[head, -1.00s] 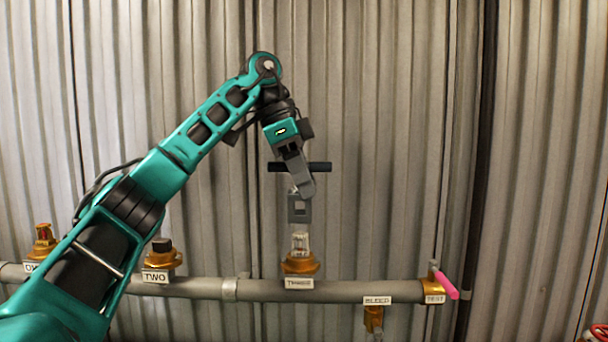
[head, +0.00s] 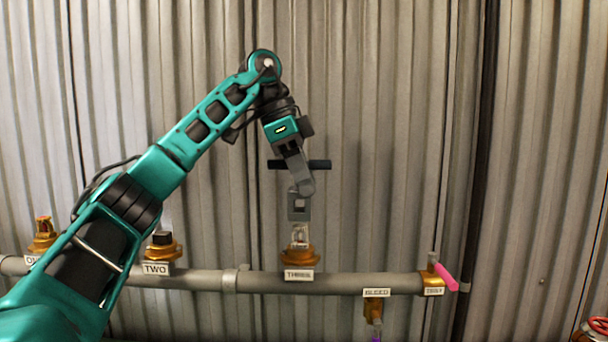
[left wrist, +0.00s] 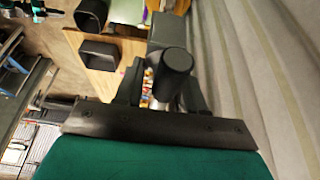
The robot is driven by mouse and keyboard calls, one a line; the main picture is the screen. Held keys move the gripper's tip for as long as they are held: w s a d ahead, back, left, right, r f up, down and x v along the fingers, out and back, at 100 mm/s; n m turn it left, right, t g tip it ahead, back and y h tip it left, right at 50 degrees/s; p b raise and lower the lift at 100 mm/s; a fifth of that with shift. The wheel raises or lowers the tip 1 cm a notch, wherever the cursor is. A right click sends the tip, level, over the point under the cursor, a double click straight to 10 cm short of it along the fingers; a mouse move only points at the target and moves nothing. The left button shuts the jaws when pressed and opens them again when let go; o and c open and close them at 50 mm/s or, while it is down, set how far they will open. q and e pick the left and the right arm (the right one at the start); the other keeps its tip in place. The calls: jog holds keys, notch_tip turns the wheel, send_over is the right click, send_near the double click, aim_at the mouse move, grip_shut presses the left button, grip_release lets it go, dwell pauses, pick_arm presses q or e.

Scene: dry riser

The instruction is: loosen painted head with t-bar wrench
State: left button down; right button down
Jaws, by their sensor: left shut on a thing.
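My left gripper (head: 304,186) is shut on the T-bar wrench, whose black crossbar (head: 320,165) lies level and whose grey square socket (head: 299,207) hangs below. In the left wrist view the end of the black bar (left wrist: 172,68) shows between the fingers. The socket is right above the pale, shiny head (head: 299,236) of the brass fitting labelled THREE (head: 299,257). Its lower edge is at or very near the head's top; I cannot tell if they touch. My right gripper is not in view.
A grey horizontal pipe (head: 200,283) carries fittings ONE (head: 43,240), with a reddish head, and TWO (head: 162,245), with a black head. A pink lever (head: 446,277) sticks out at the pipe's right end. The BLEED fitting (head: 374,309) hangs below. Corrugated wall stands behind.

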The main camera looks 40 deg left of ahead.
aim_at(304, 225)
pick_arm(q)
jog(key=shift+r+p, duration=0.1)
jog(key=shift+p, duration=0.2)
dwell(0.4)
jog(key=shift+f+b, duration=1.7)
jog(key=shift+f, duration=1.05)
